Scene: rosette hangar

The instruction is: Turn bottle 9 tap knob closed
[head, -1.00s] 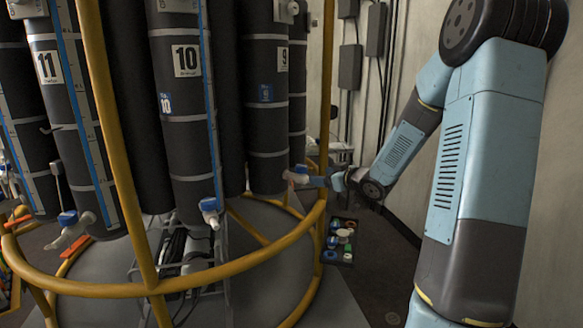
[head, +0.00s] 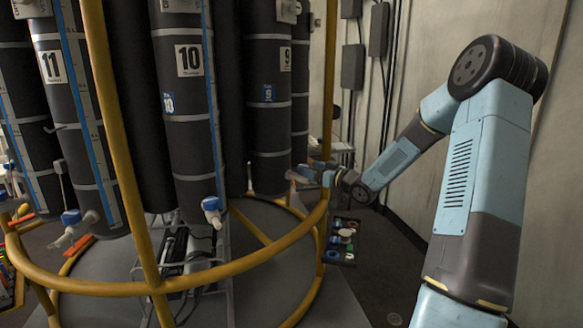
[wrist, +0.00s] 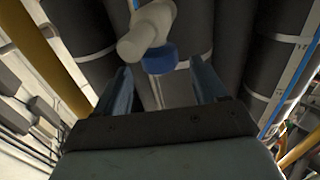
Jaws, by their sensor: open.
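Bottle 9 (head: 270,110) is a dark grey cylinder with a 9 label, right of bottle 10 in the head view. Its tap sits low on the bottle, mostly hidden by my gripper (head: 312,178) there. In the wrist view the white tap body (wrist: 147,32) and its blue knob (wrist: 160,59) show at the top middle. My gripper (wrist: 163,88) is open, with its two blue fingers apart. The knob lies between and just beyond the fingertips, and no grip on it shows.
A yellow rail frame (head: 200,278) rings the bottles, with an upright (head: 328,90) close to my gripper. Bottle 10 (head: 188,100) and its blue-knobbed tap (head: 211,208) stand to the left. A tray of coloured caps (head: 342,242) lies below my gripper.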

